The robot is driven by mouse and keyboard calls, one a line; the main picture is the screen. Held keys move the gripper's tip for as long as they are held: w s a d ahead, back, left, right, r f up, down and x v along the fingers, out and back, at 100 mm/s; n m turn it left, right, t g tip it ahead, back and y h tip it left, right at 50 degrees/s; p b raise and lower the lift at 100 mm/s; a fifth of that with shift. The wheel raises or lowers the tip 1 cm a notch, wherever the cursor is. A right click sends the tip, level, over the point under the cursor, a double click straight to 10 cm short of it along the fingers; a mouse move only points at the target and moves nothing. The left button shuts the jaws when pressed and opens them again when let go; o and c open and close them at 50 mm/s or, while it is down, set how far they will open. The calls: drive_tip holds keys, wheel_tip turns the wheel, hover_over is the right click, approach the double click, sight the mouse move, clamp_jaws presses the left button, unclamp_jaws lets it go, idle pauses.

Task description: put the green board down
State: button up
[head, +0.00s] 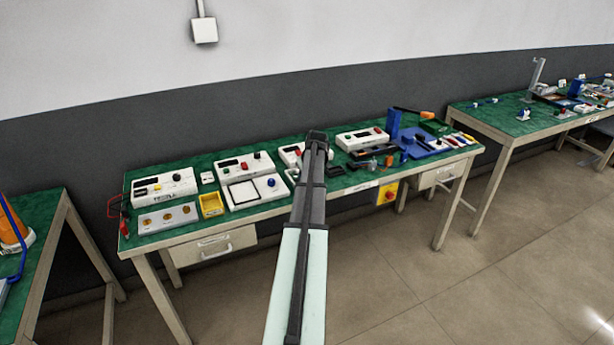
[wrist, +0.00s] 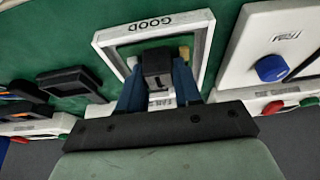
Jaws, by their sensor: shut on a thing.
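In the wrist view, my gripper (wrist: 158,82) points down over a white frame (wrist: 103,42) marked GOOD. Its blue fingers are shut on a dark block, which seems to be part of the green board (wrist: 172,46). Green surface and a small yellowish piece show around the block, inside the frame's outline. The board's edges are hard to tell from the green mat, and I cannot tell whether it touches the surface. In the head view, my gripper (head: 315,138) is above the middle of the bench, and my arm hides the frame and board.
A white box with a blue knob (wrist: 271,68) stands close right of the frame in the wrist view. Dark devices (wrist: 72,82) lie left.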

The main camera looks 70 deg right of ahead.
drive_tip(key=o, duration=1.1)
drive_tip(key=shift+f, duration=0.1)
drive_tip(key=shift+c, duration=0.2)
drive_tip(key=v, duration=1.2)
